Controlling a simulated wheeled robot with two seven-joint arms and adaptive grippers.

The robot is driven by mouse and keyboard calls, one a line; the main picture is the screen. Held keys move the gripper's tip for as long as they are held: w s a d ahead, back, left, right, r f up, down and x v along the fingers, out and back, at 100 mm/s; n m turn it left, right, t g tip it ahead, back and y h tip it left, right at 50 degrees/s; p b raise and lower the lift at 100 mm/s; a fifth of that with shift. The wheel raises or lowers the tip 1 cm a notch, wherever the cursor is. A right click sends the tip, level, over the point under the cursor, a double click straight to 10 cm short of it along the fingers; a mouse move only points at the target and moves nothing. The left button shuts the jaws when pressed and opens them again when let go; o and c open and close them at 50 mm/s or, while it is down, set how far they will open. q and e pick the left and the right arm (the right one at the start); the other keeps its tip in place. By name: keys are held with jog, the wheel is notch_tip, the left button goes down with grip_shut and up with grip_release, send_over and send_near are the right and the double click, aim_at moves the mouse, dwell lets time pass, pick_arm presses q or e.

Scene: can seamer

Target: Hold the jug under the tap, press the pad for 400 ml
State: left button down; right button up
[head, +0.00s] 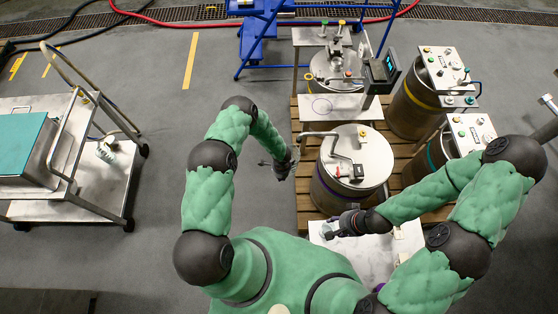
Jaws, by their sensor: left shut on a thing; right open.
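My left gripper (272,164) is at the left side of the nearer middle steel drum (352,163). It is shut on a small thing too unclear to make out. My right gripper (333,230) is open over a white table (372,262) in front of the drum. I cannot pick out the jug or the pad for certain.
Two drums with button panels (441,68) (472,131) stand on the right of the wooden pallet (306,203). A machine with a dark display (384,70) stands behind. A steel trolley (95,185) with a teal-topped box is at the left. The floor between trolley and pallet is clear.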

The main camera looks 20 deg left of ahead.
aim_at(360, 168)
pick_arm(q)
jog(key=s+d+f+m, duration=0.2)
jog(key=s+d+f, duration=0.1)
jog(key=s+f, duration=0.3)
jog(key=shift+w+a+f, duration=0.2)
jog(key=shift+w+a, duration=0.3)
jog(key=shift+w, duration=2.15)
jog(key=shift+w+a+f, duration=0.25)
jog(key=shift+w+a, duration=0.3)
jog(key=shift+w, duration=2.15)
jog(key=shift+w+a+f, duration=0.2)
jog(key=shift+w+a, duration=0.3)
jog(key=shift+w, duration=2.15)
